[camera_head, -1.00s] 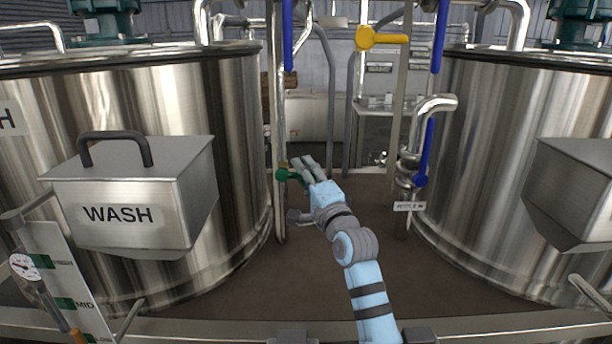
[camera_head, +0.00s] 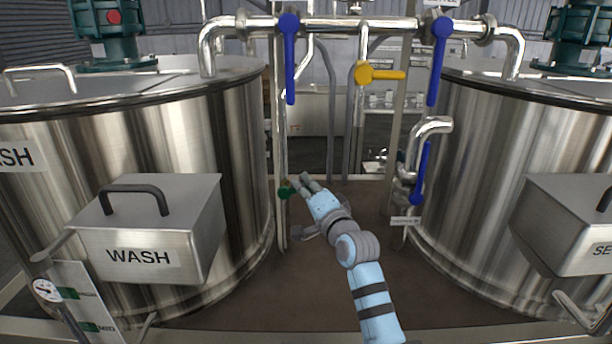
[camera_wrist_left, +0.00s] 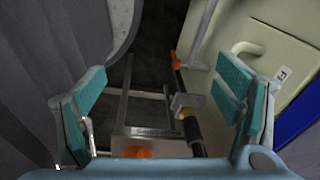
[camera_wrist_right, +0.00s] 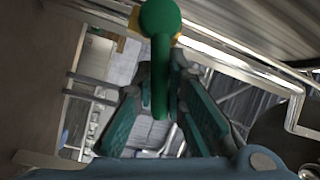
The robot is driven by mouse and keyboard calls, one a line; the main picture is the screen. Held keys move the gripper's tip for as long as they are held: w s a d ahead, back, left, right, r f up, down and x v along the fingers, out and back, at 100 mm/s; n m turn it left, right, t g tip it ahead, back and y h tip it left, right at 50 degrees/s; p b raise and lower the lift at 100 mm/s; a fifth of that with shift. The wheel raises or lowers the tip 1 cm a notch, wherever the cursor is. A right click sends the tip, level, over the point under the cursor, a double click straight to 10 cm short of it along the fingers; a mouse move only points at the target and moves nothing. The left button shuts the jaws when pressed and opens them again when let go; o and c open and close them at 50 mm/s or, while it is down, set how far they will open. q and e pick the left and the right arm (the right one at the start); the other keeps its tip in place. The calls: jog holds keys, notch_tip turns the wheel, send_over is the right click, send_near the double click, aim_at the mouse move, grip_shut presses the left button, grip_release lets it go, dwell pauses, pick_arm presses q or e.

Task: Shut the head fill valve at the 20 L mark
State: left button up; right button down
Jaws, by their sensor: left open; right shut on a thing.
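A small green-handled valve (camera_head: 285,191) sits on the thin upright pipe between the two tanks. My right gripper (camera_head: 307,182) reaches it from the right. In the right wrist view the green lever (camera_wrist_right: 160,45) lies between the jaws, which are shut on it. No label tells whether this is the head fill valve. My left gripper (camera_wrist_left: 160,92) is open and empty in the left wrist view and outside the head view. A marked level board (camera_head: 95,326) shows at lower left, cut off by the frame; no 20 L mark is readable.
The WASH tank (camera_head: 180,130) stands left and another tank (camera_head: 490,150) right. Blue levers (camera_head: 290,70) hang from the top pipe, with a yellow lever (camera_head: 385,75) between them. A dial (camera_head: 45,289) is at lower left. Brown floor (camera_head: 300,285) lies clear between the tanks.

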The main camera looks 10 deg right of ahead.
jog(key=shift+f, duration=0.1)
jog(key=c, duration=1.6)
grip_release()
jog(key=shift+s, duration=0.1)
jog(key=v, duration=1.2)
dwell(0.7)
